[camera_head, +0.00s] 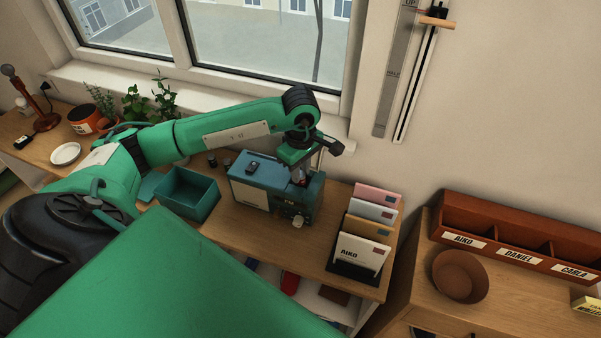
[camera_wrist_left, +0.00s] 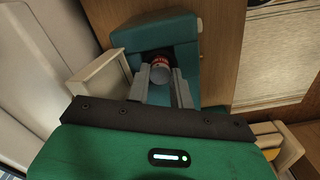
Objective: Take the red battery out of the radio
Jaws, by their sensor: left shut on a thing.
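The teal radio (camera_head: 308,208) with a pale front stands on the wooden shelf top under the window. My left gripper (camera_head: 301,176) points down at the radio's right end. In the left wrist view the radio (camera_wrist_left: 178,32) has a dark opening, and the red battery (camera_wrist_left: 160,57), with a grey end, shows at it. The fingers of my left gripper (camera_wrist_left: 161,84) are shut on the battery's sides. I cannot tell how deep the battery sits in the opening. My right gripper is not in view.
A teal open bin (camera_head: 187,207) stands left of the radio. A small dark object (camera_head: 252,168) lies on the radio's top. A letter rack with envelopes (camera_head: 361,252) stands to the right. Plants and a white plate (camera_head: 66,153) are at the left.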

